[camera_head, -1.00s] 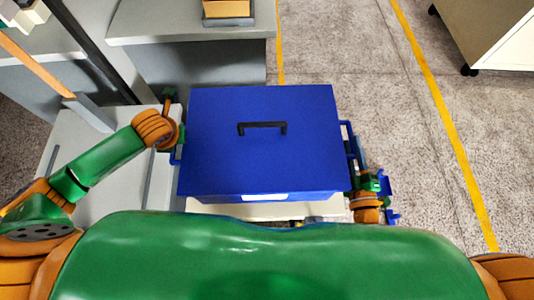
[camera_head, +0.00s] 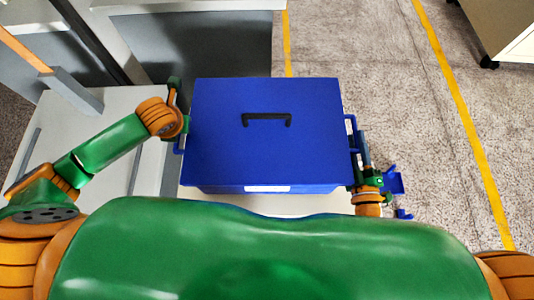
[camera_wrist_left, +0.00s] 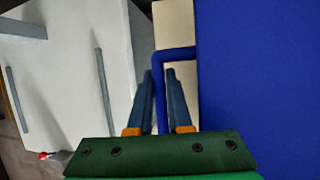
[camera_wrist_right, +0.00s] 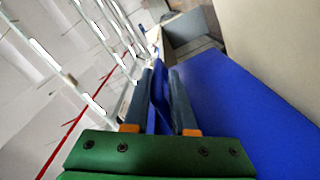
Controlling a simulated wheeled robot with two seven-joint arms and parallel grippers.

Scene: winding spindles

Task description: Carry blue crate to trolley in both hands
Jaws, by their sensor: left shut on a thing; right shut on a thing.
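The blue crate (camera_head: 265,155) is closed with a flat lid that has a black handle (camera_head: 266,119). It is in front of my body, and a white label shows on its near side. My left gripper (camera_wrist_left: 161,95) is shut on the blue side handle at the crate's left. My right gripper (camera_head: 361,165) is at the crate's right side; in the right wrist view (camera_wrist_right: 160,95) its fingers close on the other blue side handle. The crate's underside is hidden. I cannot make out the trolley for certain.
A pale grey surface (camera_head: 95,140) lies to the left, with a grey bench (camera_head: 190,5) behind the crate. A pale wheeled cabinet (camera_head: 505,25) stands at the far right.

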